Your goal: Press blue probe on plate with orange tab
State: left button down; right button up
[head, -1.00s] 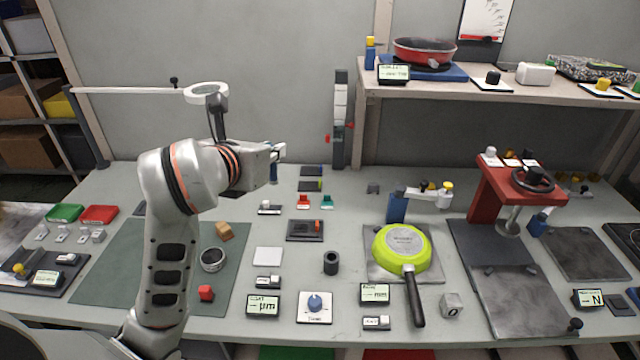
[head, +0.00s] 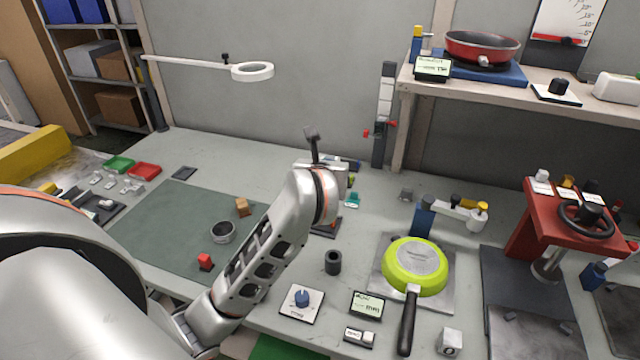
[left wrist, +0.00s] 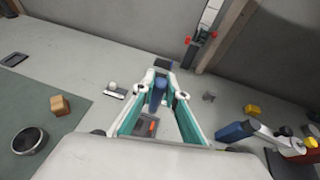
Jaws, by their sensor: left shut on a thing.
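My left gripper (left wrist: 164,88) is shut on the blue probe (left wrist: 158,92), which stands out between the teal-lined fingers in the left wrist view. In the head view my left wrist hides most of the gripper and the probe. The plate (head: 318,232) is dark and flat on the bench, partly hidden behind my left forearm. Its orange tab (head: 333,222) shows at its right side. In the left wrist view the plate (left wrist: 142,128) and orange tab (left wrist: 152,127) lie below and beyond the fingers. I cannot tell the probe's height above the bench. My right gripper is not in view.
A dark cylinder (head: 333,262) and a green pan (head: 415,265) stand nearer and to the right. A green mat (head: 165,230) lies at the left. A dark post (head: 384,115) rises at the back.

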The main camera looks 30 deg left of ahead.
pick_arm(q)
jog(key=shift+n+g+y, duration=0.4)
jog(key=shift+n+y, duration=0.4)
jog(key=shift+y, duration=0.1)
jog(key=a+f+b, duration=0.1)
jog(key=f, duration=0.2)
jog(key=a+f+b, duration=0.1)
jog(key=f+b, duration=0.1)
jog(key=f, duration=0.2)
jog(key=a+f+b, duration=0.1)
jog(key=f+b, duration=0.1)
jog(key=f, duration=0.2)
jog(key=shift+a+f, duration=0.2)
jog(key=shift+a, duration=0.1)
jog(key=shift+w+f, duration=0.1)
jog(key=shift+f, duration=0.1)
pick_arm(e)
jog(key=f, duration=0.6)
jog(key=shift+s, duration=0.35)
pick_arm(q)
jog(key=shift+f+b, duration=0.55)
jog(key=shift+b, duration=0.1)
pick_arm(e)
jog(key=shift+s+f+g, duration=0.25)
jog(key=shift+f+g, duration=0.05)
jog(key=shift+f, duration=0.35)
